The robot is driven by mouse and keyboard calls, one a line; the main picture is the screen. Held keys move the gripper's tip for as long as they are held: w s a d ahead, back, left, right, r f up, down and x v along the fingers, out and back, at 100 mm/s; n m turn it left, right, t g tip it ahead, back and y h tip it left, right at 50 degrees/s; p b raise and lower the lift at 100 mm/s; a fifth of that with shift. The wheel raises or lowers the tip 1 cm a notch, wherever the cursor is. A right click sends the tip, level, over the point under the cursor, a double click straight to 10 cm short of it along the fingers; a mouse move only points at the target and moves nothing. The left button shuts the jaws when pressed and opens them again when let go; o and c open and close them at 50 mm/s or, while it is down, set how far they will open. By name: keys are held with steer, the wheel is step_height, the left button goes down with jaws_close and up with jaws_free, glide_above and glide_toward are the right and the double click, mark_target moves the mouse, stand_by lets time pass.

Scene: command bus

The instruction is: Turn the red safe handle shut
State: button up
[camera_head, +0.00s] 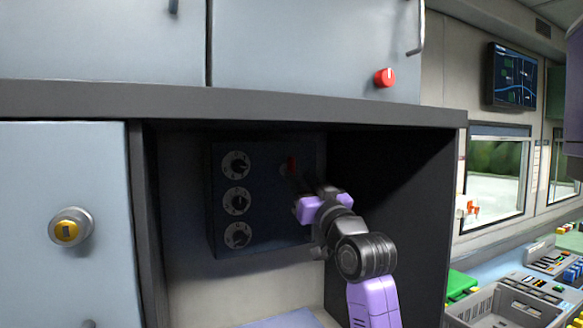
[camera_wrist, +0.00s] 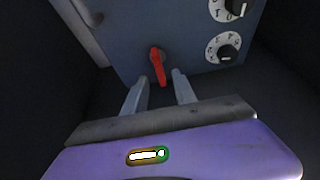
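The dark blue safe (camera_head: 262,220) stands in the open compartment under the grey shelf. Its red handle (camera_head: 291,163) is on the right of its front. In the wrist view the red handle (camera_wrist: 157,66) points away from its round base, toward my gripper. My gripper (camera_wrist: 158,84) is open, with its two grey fingers apart. The handle's free end lies between the fingertips in that view, with gaps on both sides; contact cannot be seen. In the head view my gripper (camera_head: 300,182) is in front of the handle, and its fingertips are hard to make out.
Several black dials (camera_head: 236,201) line the safe's left side. The compartment's dark right wall (camera_head: 395,175) is close to my arm. A red knob (camera_head: 385,77) sits on the upper cabinet. A grey crate (camera_head: 505,305) stands at the lower right.

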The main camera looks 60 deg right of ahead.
mark_target(293, 171)
steer(key=shift+p+x, duration=0.7)
steer(key=shift+x, duration=2)
jaws_close()
